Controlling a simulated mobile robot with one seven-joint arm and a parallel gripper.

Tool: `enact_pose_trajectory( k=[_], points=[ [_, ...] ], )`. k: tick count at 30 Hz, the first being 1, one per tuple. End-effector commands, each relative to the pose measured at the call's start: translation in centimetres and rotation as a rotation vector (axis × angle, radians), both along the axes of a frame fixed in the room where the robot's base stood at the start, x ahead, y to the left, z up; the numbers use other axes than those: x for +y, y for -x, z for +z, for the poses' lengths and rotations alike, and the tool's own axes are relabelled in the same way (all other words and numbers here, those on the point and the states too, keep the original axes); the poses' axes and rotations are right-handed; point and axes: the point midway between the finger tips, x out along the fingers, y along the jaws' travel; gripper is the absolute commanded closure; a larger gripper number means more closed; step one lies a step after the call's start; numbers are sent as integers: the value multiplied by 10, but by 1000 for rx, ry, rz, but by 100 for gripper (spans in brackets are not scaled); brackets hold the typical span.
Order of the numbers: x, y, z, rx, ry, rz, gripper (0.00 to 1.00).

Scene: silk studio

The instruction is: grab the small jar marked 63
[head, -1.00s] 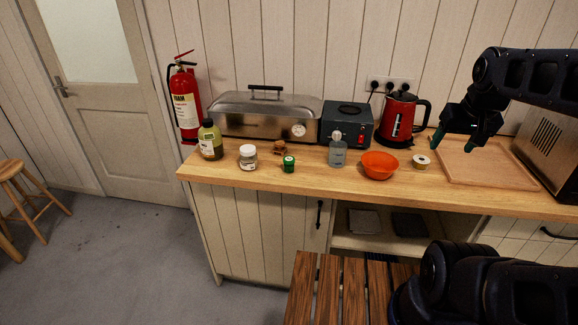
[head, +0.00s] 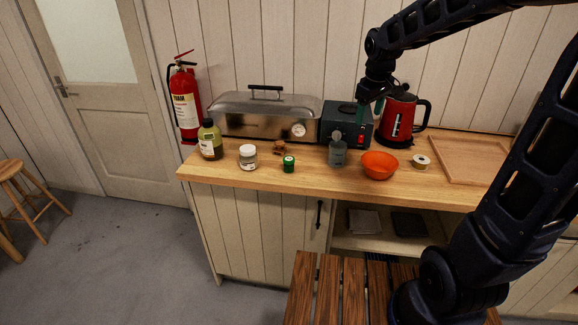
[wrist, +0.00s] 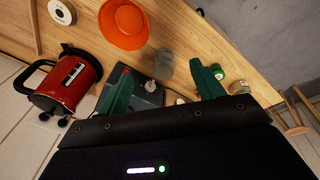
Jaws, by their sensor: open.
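Two small jars stand on the wooden counter: a green one (head: 289,163) with a pale label, and a clear one with a white lid (head: 248,158) to its left. I cannot read a 63 on either. My gripper (head: 370,114) is open and empty, in the air in front of the dark box and left of the kettle, to the right of both jars. Its green fingers also show in the wrist view (wrist: 158,67).
A grey bottle (head: 338,152) and an orange bowl (head: 380,166) stand right of the jars. A green-yellow bottle (head: 210,142) is at the left. Behind are a metal cooker (head: 240,120), a dark box (head: 345,118) and a red kettle (head: 397,122). The counter's front strip is clear.

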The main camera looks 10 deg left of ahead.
Motion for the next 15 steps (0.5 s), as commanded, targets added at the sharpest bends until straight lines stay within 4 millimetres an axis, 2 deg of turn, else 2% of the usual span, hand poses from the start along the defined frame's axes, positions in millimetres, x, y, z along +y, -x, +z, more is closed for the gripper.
enact_pose_trajectory(
  k=[1, 6, 15],
  points=[
    [16, -8, -8, 15, 9, 46, 33],
    [68, -30, -32, 51, 33, 198, 33],
    [165, -51, -88, 117, 65, 465, 33]
  ],
)
